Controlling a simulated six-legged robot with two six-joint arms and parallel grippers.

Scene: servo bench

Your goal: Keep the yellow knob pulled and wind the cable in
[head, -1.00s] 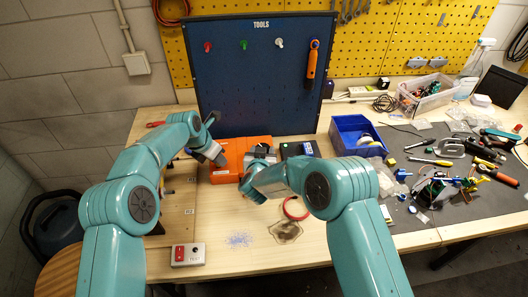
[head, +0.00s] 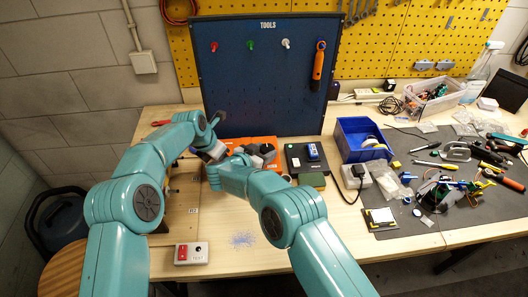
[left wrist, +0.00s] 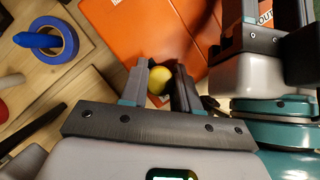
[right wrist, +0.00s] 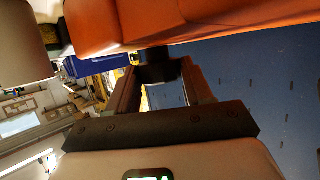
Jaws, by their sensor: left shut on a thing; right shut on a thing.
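An orange housing (head: 262,143) sits on the bench before the tool board, partly hidden by both arms; it also shows in the left wrist view (left wrist: 128,28). In that view the yellow knob (left wrist: 157,77) is between the fingertips of my left gripper (left wrist: 160,88), which is shut on it. In the right wrist view my right gripper (right wrist: 160,84) is shut on a dark round grip (right wrist: 157,62) close to the orange housing. My right gripper's body (head: 258,154) shows in front of the housing in the head view. The cable cannot be made out.
A blue tape roll (left wrist: 66,42) lies on the bench near my left gripper. A blue bin (head: 347,149) and a dark box (head: 294,163) stand to the right. A switch box (head: 192,253) is at the front edge. The front middle is mostly clear.

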